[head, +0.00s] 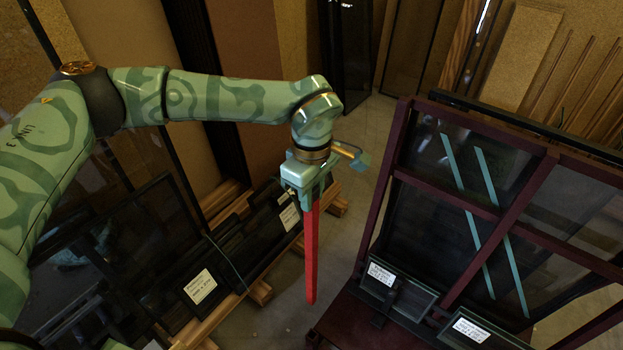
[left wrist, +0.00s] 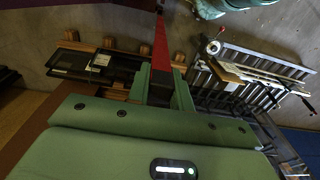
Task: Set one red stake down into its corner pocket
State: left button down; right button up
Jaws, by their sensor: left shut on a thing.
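My left gripper (head: 310,198) is shut on the upper end of a red stake (head: 311,262). The stake hangs almost upright below the fingers, in the air. In the left wrist view the stake (left wrist: 161,45) extends away from between the green fingers (left wrist: 161,85). A dark red frame (head: 503,222) with glass panes stands to the right of the stake, apart from it. I cannot make out the corner pocket. My right gripper is not in view.
Dark panes with white labels (head: 200,286) lean on wooden rails at the left. Two small labelled panes (head: 399,274) sit at the frame's front. Pale blue strips (head: 461,195) cross the frame's glass. Bare floor (head: 352,215) shows between the rails and the frame.

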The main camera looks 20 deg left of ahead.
aim_at(313, 278)
pick_arm(q)
jog(key=shift+r, duration=0.1)
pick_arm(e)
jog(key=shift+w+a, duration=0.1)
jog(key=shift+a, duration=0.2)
pick_arm(q)
jog(key=shift+d, duration=0.1)
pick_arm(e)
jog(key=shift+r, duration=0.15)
